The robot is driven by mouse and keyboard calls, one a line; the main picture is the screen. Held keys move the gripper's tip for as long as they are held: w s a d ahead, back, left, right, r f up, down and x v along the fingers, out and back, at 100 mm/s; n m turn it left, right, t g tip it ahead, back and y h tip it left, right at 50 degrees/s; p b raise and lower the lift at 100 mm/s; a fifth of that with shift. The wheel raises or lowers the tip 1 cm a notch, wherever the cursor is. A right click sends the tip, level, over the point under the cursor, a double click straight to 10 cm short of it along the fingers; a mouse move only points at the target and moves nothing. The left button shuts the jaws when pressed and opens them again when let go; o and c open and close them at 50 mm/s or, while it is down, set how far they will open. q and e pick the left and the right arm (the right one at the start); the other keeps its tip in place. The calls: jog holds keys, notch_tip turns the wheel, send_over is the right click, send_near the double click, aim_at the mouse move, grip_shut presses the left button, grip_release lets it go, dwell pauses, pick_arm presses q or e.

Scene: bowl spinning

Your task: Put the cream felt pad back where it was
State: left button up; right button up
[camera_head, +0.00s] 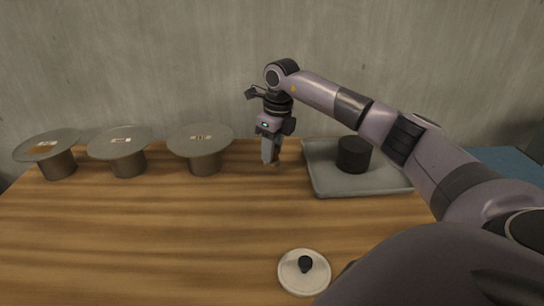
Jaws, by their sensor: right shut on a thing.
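My right gripper (271,160) points down over the table, just left of the grey tray. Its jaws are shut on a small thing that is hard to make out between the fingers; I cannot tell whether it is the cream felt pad. A round cream disc (289,282) with a black knob (305,264) lies near the front of the table, well in front of the gripper. I cannot tell whether this disc is felt. My left gripper is not in view.
The grey tray (335,188) holds a black cylinder (354,154). My right arm covers the right side. The front left tabletop is clear.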

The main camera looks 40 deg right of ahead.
aim_at(277, 147)
jog(key=shift+f, duration=1.15)
jog(key=shift+f, duration=0.15)
jog(key=o, duration=0.9)
jog(key=shift+o, duration=0.2)
jog(key=r, duration=0.4)
jog(key=s+r, duration=0.1)
jog(key=r, duration=0.3)
jog(key=r+p, duration=0.1)
jog(key=r, duration=0.3)
jog(key=shift+s+d+r, duration=0.15)
jog(key=shift+s+d, duration=0.05)
